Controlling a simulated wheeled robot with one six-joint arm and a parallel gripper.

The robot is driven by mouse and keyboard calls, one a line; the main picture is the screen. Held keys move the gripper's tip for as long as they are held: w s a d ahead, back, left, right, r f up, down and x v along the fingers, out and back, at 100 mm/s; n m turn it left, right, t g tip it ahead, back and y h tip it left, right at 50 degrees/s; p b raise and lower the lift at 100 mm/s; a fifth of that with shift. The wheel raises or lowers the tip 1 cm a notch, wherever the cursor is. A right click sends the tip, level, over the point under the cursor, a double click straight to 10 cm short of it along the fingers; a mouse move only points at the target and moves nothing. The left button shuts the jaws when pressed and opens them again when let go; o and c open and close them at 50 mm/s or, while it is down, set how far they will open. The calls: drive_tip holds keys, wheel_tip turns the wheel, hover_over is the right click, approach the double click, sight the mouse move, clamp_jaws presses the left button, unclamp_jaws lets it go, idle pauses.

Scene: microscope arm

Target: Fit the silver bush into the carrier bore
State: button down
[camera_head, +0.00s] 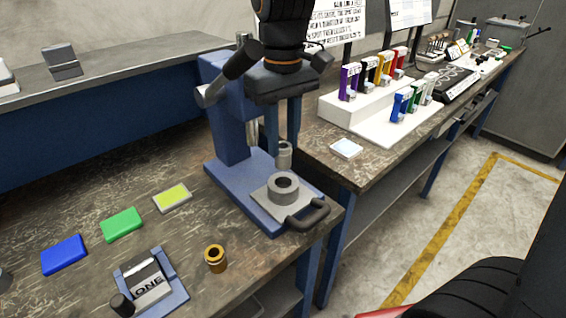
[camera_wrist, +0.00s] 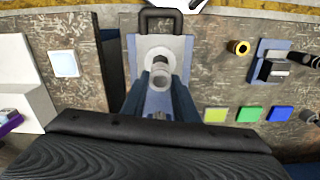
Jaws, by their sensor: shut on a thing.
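My gripper (camera_head: 283,141) points down and is shut on the silver bush (camera_head: 284,157), a small grey cylinder held upright. The carrier (camera_head: 284,194) is a grey round collar with a dark bore, on a plate on the blue press base (camera_head: 250,203). In the head view the bush hangs above the carrier, just behind its bore and apart from it. In the wrist view the bush (camera_wrist: 161,80) sits between the fingers and overlaps the near edge of the carrier ring (camera_wrist: 157,54). The bush's lower end is hard to see there.
The blue press column (camera_head: 232,135) and its lever (camera_head: 233,75) stand left of my gripper. A black handle (camera_head: 308,213) is at the plate's front. A white tile (camera_head: 346,148) lies right.

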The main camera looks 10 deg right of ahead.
sight(283, 166)
drive_tip(key=shift+f, duration=3.5)
drive_tip(key=shift+f, duration=0.2)
drive_tip(key=c, duration=1.4)
unclamp_jaws()
drive_tip(key=shift+r, duration=0.1)
wheel_tip(283, 166, up, 12)
drive_tip(key=shift+r+b, duration=0.1)
drive_tip(key=shift+b, duration=0.4)
